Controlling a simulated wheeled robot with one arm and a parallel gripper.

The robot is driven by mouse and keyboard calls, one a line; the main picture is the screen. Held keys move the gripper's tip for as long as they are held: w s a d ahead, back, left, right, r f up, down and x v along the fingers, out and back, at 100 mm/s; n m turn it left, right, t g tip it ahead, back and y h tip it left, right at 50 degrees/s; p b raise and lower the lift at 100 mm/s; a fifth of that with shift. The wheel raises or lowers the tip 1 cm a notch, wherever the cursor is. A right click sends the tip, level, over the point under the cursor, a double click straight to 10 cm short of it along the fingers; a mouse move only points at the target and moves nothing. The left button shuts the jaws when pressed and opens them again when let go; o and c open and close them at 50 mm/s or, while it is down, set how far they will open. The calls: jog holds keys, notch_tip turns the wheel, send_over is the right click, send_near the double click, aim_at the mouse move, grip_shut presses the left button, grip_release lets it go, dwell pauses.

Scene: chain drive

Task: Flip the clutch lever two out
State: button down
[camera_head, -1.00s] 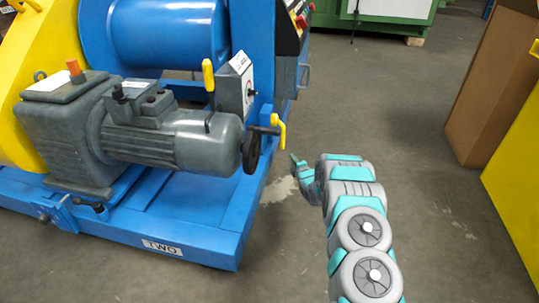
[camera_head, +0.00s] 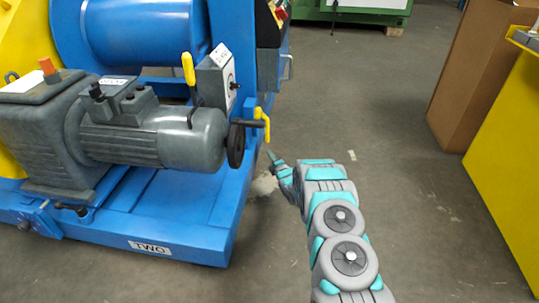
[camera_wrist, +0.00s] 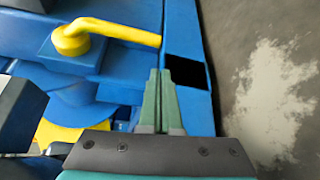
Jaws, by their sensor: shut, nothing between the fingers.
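The blue machine marked TWO (camera_head: 156,247) carries two yellow-handled parts. One is an upright lever (camera_head: 188,68) beside a small grey box; the other is a bent yellow handle (camera_head: 265,125) at the right edge, near a black handwheel. I cannot tell from labels which is the clutch lever. In the wrist view a bent yellow lever (camera_wrist: 110,30) lies across the blue frame, its free end pointing right. My gripper (camera_head: 269,155) is low beside the machine's right edge, just below the bent handle. Its fingers (camera_wrist: 159,75) are shut and empty, near the lever's free end; contact cannot be told.
A grey motor (camera_head: 150,135) and black handwheel (camera_head: 236,145) stand out left of my gripper. A cardboard box (camera_head: 480,75) and a yellow cabinet (camera_head: 500,150) stand at the right. The concrete floor (camera_head: 370,100) between is clear.

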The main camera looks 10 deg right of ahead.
jog(key=r+b+x, duration=0.1)
jog(key=x, duration=0.7)
jog(key=shift+w+f, duration=0.2)
jog(key=shift+f, duration=0.25)
dwell(0.3)
jog(key=shift+s+d+r+n, duration=0.15)
jog(key=shift+d+n, duration=0.15)
jog(key=shift+d, duration=0.1)
jog(key=shift+d, duration=0.1)
